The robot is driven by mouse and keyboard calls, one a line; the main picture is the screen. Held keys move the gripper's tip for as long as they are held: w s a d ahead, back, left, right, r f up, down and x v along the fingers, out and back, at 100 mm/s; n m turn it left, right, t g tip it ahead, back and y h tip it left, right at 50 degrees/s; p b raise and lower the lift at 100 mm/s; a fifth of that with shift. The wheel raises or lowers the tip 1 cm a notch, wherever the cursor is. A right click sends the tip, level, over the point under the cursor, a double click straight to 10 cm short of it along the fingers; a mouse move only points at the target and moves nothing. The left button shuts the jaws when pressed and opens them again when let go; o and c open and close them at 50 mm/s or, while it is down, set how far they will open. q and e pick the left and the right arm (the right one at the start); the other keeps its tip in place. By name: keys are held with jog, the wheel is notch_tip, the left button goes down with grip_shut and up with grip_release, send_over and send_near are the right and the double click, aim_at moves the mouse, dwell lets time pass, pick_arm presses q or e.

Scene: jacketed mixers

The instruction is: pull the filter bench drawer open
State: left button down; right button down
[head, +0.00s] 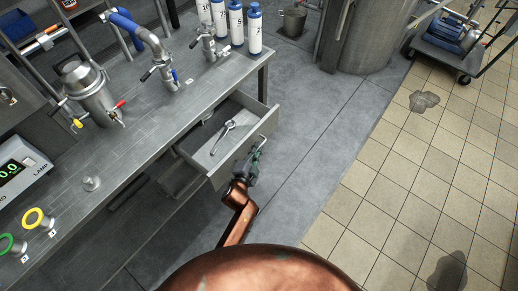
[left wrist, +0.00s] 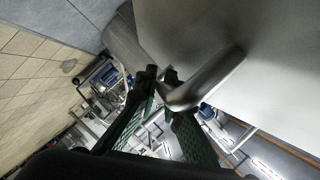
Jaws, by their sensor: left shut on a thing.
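The filter bench drawer (head: 219,177) stands pulled out from under the steel bench (head: 140,120), with its inside showing from above. A metal tool (head: 222,136) lies in it. My left gripper (head: 257,151) is at the drawer's front, shut on the bar handle (head: 266,137). In the left wrist view the green-padded fingers (left wrist: 162,80) close around the handle (left wrist: 208,78), with the pale drawer front (left wrist: 225,25) beside it. The fingers hide part of the handle. My right gripper is not in view.
A metal vessel (head: 86,92), valve fittings (head: 158,62) and labelled bottles (head: 254,30) stand on the bench. A bucket (head: 293,21) and a large steel tank (head: 367,35) are at the back. A cart (head: 447,42) is at the upper right. The floor (head: 310,135) right of the drawer is clear.

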pick_arm(q)
jog(key=c, duration=2.4)
grip_release()
jog(key=shift+o, duration=0.4)
jog(key=shift+s, duration=0.15)
jog(key=v, duration=1.2)
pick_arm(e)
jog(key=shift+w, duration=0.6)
